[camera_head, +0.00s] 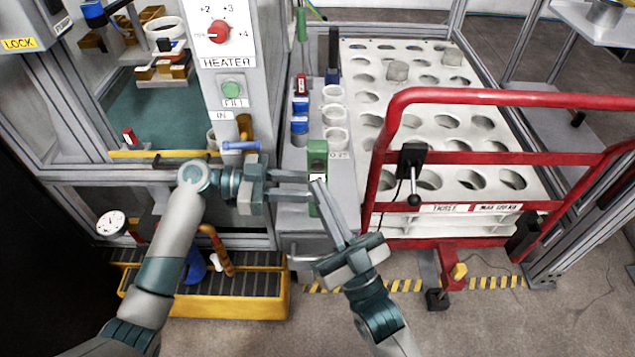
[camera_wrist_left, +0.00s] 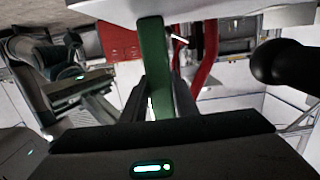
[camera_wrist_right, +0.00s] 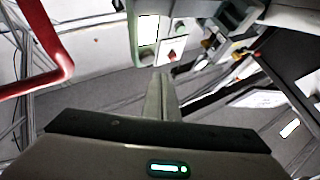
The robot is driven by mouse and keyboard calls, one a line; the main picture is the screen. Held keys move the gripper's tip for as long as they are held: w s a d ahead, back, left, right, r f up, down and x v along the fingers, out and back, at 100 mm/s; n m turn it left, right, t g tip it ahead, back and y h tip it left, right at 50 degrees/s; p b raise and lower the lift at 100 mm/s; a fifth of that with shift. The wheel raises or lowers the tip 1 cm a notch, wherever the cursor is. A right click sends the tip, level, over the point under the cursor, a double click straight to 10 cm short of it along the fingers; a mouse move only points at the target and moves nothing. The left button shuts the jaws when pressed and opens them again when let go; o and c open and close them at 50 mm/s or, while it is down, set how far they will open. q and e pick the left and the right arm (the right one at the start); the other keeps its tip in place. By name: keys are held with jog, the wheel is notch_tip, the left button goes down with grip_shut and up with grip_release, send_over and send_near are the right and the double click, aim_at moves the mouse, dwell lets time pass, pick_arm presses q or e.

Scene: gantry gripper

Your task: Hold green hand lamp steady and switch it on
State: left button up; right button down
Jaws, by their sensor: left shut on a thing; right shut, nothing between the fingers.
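The green hand lamp (camera_head: 317,152) stands upright at the front edge of the narrow grey bench strip. My left gripper (camera_head: 308,186) comes in from the left and is shut on the lamp's body, which shows between its fingers in the left wrist view (camera_wrist_left: 153,65). My right gripper (camera_head: 318,182) is shut and empty, its fingertips close in front of the lamp. In the right wrist view, the lamp's green edge and pale front face (camera_wrist_right: 148,30) show just beyond the fingertips (camera_wrist_right: 160,78). I cannot tell whether they touch, or whether the lamp is lit.
A red tubular frame (camera_head: 480,97) with a black ball-ended lever (camera_head: 413,198) stands close right of my right gripper. Behind it is a white perforated rack (camera_head: 460,130). White cups (camera_head: 334,115) and small bottles (camera_head: 300,128) stand behind the lamp. The heater panel (camera_head: 225,60) rises at the left.

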jog(key=shift+s, duration=2.15)
pick_arm(q)
jog(key=o, duration=1)
jog(key=shift+c, duration=0.2)
jog(key=shift+a, duration=0.1)
jog(key=a+r, duration=0.1)
jog(key=a, duration=1)
jog(key=shift+a, duration=0.4)
jog(key=shift+r, duration=0.1)
